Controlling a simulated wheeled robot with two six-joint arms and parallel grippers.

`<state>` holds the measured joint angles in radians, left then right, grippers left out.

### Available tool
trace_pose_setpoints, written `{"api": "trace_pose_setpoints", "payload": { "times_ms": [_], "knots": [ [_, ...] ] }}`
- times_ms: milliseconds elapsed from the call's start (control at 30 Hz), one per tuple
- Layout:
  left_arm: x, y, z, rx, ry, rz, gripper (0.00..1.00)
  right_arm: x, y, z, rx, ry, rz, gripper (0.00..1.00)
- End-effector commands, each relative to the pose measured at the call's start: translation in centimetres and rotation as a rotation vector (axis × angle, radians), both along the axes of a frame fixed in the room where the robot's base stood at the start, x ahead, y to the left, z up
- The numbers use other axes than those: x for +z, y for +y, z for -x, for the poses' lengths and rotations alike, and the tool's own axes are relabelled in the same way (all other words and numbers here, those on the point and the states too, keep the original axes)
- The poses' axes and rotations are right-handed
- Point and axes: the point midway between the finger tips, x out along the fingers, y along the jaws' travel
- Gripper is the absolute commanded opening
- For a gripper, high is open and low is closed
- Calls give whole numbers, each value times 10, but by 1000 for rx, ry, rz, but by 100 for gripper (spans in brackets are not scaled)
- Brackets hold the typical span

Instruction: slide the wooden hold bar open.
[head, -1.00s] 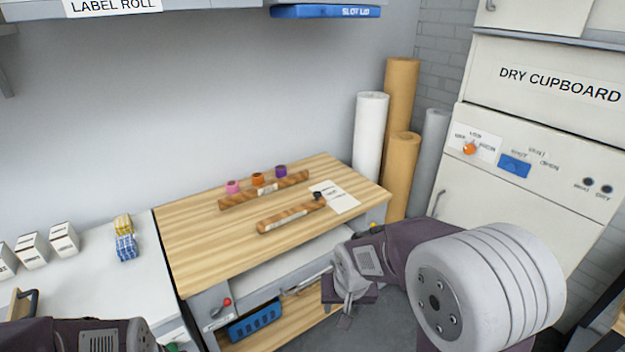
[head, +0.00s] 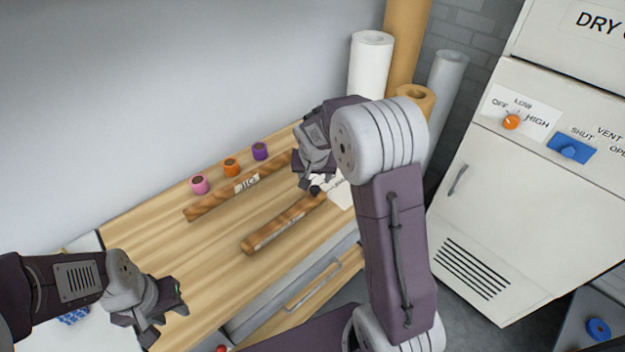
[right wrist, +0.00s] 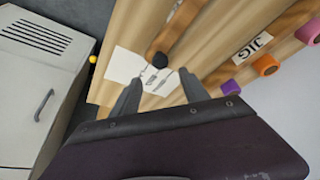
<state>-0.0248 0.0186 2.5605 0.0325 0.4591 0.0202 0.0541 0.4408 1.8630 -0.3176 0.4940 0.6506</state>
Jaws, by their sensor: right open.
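The wooden hold bar (head: 280,226) lies on the light wood bench top, in front of and roughly parallel to the wooden JIG bar (head: 225,192). A black knob (head: 315,190) stands at its right end. In the right wrist view the bar (right wrist: 192,30) runs up and right from the knob (right wrist: 160,59). My right gripper (head: 314,181) is above that end. In the right wrist view its fingers (right wrist: 160,86) are spread and empty, with the knob just beyond their tips. My left gripper (head: 172,305) is over the bench's front left; its finger gap is unclear.
Pink (head: 200,184), orange (head: 231,167) and purple (head: 260,151) rolls stand behind the JIG bar. A white sheet (right wrist: 125,66) lies by the knob. Tall rolls (head: 370,62) stand behind the bench's right end; a white cupboard (head: 500,200) is at right.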

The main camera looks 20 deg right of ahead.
Motion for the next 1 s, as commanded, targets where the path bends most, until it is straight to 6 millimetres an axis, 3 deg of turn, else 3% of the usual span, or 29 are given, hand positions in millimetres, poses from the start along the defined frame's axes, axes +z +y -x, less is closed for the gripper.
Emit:
{"api": "trace_pose_setpoints", "payload": {
  "times_ms": [500,833,867,1000],
  "knots": [
    [-1,0,0,0,0,0,36,-77,-13,-28,0,2,-1,53],
    [-1,0,0,0,-1,0,36,-84,-15,-31,0,0,-1,53],
    [-1,0,0,0,0,0,36,-84,-15,-31,0,0,-1,47],
    [-1,0,0,0,0,0,36,-83,-15,-31,0,0,-1,8]
  ]
}}
